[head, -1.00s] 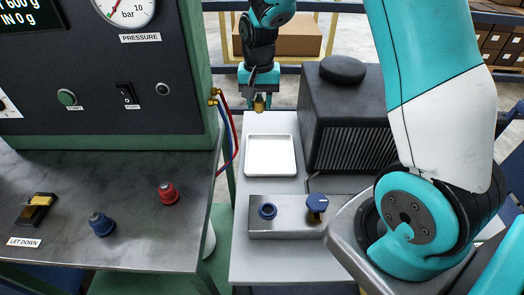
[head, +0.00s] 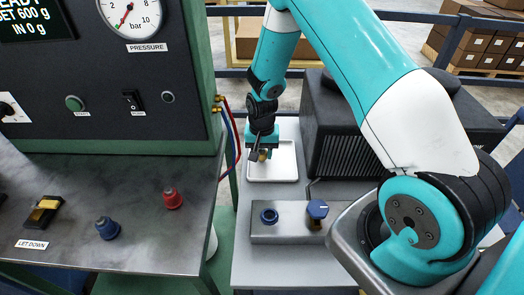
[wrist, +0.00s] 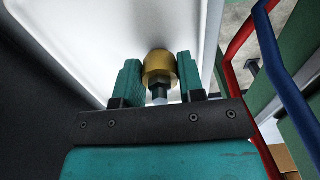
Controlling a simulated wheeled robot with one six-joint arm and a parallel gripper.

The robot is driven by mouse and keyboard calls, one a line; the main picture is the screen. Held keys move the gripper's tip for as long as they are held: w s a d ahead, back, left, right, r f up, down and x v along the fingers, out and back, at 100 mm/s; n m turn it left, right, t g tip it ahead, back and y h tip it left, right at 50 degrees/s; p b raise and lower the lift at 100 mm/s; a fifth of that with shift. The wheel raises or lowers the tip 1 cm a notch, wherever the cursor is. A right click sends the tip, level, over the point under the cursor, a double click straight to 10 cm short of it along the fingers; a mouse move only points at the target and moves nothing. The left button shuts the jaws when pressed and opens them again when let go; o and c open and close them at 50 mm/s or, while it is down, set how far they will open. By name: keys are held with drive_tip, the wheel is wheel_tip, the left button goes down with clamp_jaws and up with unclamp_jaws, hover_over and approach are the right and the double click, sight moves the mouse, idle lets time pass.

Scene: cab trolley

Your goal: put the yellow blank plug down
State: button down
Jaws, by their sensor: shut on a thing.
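The yellow blank plug, a brass-coloured round piece, is held between the jaws of my gripper (wrist: 160,82) in the wrist view, its rounded end (wrist: 159,66) outward. In the head view my gripper (head: 263,152) points down over the white tray (head: 286,174), with a small part of the plug showing at its tips. The tray is a shallow square with a raised rim, and its pale surface fills much of the wrist view behind the plug. I cannot tell whether the plug touches the tray.
A black finned box (head: 350,140) stands right of the tray. Red and blue hoses (head: 231,140) run close on the left, beside the green panel cabinet.

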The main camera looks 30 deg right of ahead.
drive_tip(key=c, duration=1.2)
unclamp_jaws()
drive_tip(key=shift+f, duration=0.15)
drive_tip(key=o, duration=0.5)
wheel_tip(320, 180, up, 12)
drive_tip(key=shift+f+b, duration=0.1)
drive_tip(key=shift+b, duration=0.85)
drive_tip(key=s+a+r+n+y, duration=0.2)
drive_tip(key=s+a+r+n, duration=0.5)
drive_tip(key=s+a+r, duration=0.5)
drive_tip(key=s+a+r+n, duration=0.1)
drive_tip(key=s+r+n, duration=0.1)
drive_tip(key=s, duration=0.2)
drive_tip(key=s+a+r+n+y, duration=0.1)
drive_tip(key=s+a+r+n, duration=0.1)
drive_tip(key=s, duration=0.2)
drive_tip(key=s+a+r+n+y, duration=0.1)
drive_tip(key=s+a+r+n, duration=0.1)
drive_tip(key=s, duration=0.3)
drive_tip(key=shift+a+n, duration=0.15)
drive_tip(key=shift+n, duration=0.35)
